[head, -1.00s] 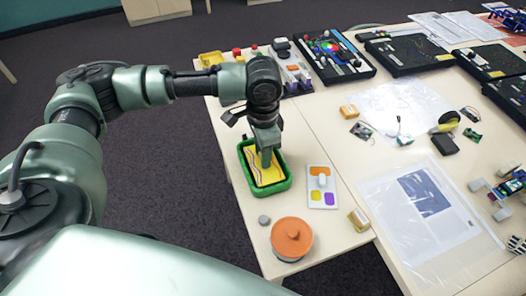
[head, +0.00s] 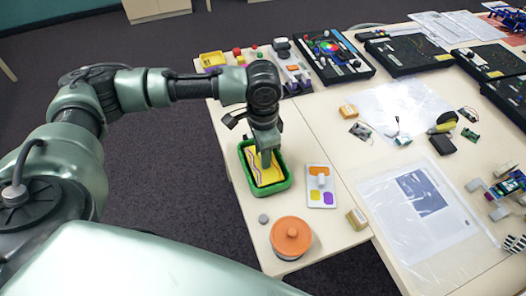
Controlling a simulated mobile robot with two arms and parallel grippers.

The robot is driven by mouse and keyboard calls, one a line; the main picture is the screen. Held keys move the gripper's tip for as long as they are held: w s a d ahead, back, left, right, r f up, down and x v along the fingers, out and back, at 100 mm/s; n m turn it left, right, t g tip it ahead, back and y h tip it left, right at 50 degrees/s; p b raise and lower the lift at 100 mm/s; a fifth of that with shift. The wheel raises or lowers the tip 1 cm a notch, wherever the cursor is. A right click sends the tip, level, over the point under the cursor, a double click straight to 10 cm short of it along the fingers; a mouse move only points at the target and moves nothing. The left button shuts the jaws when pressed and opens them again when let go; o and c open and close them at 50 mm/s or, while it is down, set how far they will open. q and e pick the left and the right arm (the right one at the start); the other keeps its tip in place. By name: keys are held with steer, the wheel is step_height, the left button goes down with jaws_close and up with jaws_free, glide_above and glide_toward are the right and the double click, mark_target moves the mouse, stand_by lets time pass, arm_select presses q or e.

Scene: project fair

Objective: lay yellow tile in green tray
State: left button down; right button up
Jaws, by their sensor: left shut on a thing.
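The yellow tile (head: 264,175), with dark and pale wavy lines on it, is inside the green tray (head: 282,187) near the left edge of the table. My left gripper (head: 266,161) points down into the tray, with its fingers shut on the tile. The fingers cover part of the tile. I cannot tell whether the tile touches the tray floor. My right gripper is not in view.
Right of the tray lies a white board (head: 321,187) with coloured shapes. An orange-lidded round container (head: 291,238) and a small grey disc (head: 263,218) are in front. A yellow tray (head: 212,60) stands behind. Clear sheets cover the table on the right.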

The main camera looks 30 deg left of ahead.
arm_select(q)
steer(key=shift+f, duration=0.8)
stand_by(0.5)
steer(key=c, duration=0.6)
jaws_free()
steer(key=shift+r, duration=0.1)
step_height(320, 180, up, 7)
steer(key=p, duration=0.9)
stand_by(0.5)
